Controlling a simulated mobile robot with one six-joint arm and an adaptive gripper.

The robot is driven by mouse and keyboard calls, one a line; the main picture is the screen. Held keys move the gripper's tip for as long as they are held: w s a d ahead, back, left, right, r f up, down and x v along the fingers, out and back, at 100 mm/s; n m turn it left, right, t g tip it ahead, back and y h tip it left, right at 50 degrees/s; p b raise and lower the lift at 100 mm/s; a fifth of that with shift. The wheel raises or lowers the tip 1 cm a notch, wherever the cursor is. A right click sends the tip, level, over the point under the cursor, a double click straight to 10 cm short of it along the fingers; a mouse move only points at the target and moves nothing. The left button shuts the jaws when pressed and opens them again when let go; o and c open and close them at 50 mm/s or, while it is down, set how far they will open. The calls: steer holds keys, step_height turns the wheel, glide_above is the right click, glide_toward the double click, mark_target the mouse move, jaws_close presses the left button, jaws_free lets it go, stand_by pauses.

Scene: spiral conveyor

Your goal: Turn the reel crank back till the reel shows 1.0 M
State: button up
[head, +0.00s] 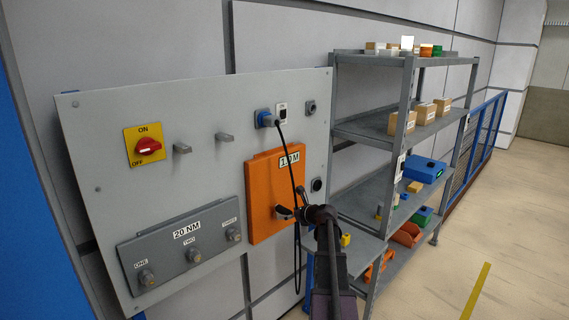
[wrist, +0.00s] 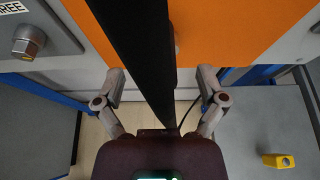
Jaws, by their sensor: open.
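The orange reel box (head: 268,190) hangs on the right part of the grey panel. Its label (head: 288,160) is crossed by a black cable, which hides the middle character; I read a "1" and an "M". The crank (head: 284,212) is low on the box front, partly covered by my gripper (head: 302,208). In the wrist view my gripper (wrist: 162,82) is open, with its fingers wide apart below the orange box (wrist: 240,35). A dark band (wrist: 140,45) runs between the fingers and hides most of what lies there. I cannot tell whether the fingers touch the crank.
A red switch (head: 147,146) and a "20 NM" plate (head: 180,262) with knobs are to the left. A grey shelf (head: 375,130) with boxes stands close on the right. Open floor lies beyond.

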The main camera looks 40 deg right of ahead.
steer(key=p+v, duration=0.2)
steer(key=v, duration=0.4)
steer(key=shift+s, duration=0.3)
steer(key=shift+r, duration=0.15)
stand_by(0.4)
